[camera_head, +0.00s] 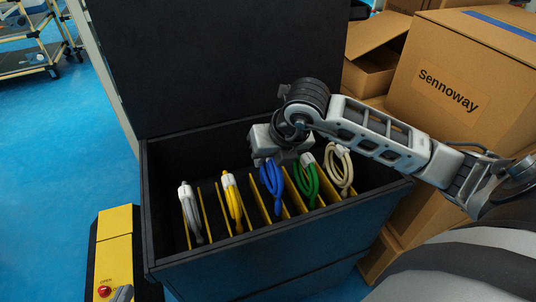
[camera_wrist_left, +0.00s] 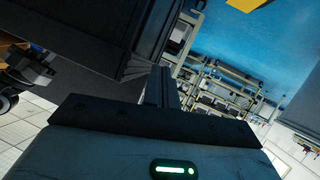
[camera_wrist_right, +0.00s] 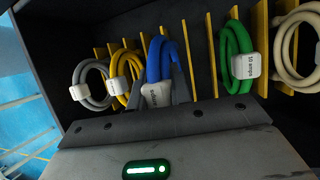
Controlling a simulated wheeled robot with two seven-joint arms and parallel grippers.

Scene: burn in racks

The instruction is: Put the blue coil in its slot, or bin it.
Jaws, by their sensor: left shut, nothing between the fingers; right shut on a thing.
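The blue coil (camera_head: 271,176) has a white label and is also in the right wrist view (camera_wrist_right: 158,62). My right gripper (camera_head: 277,155) is shut on it, above the divided black bin (camera_head: 147,215). The coil hangs between the yellow coil (camera_head: 231,200) and the green coil (camera_head: 306,180), among the yellow dividers. I cannot tell how deep it sits. My left gripper (camera_wrist_left: 160,85) is shut and empty in its wrist view. In the head view, only a grey tip, seemingly its own, shows at the bottom edge.
A grey-white coil (camera_head: 190,212) and a cream coil (camera_head: 340,168) stand in the outer slots. A raised black panel (camera_head: 220,60) stands behind the bin. Cardboard boxes (camera_head: 470,75) crowd the right. A yellow unit with a red button (camera_head: 104,291) is at lower left. Blue floor is open at left.

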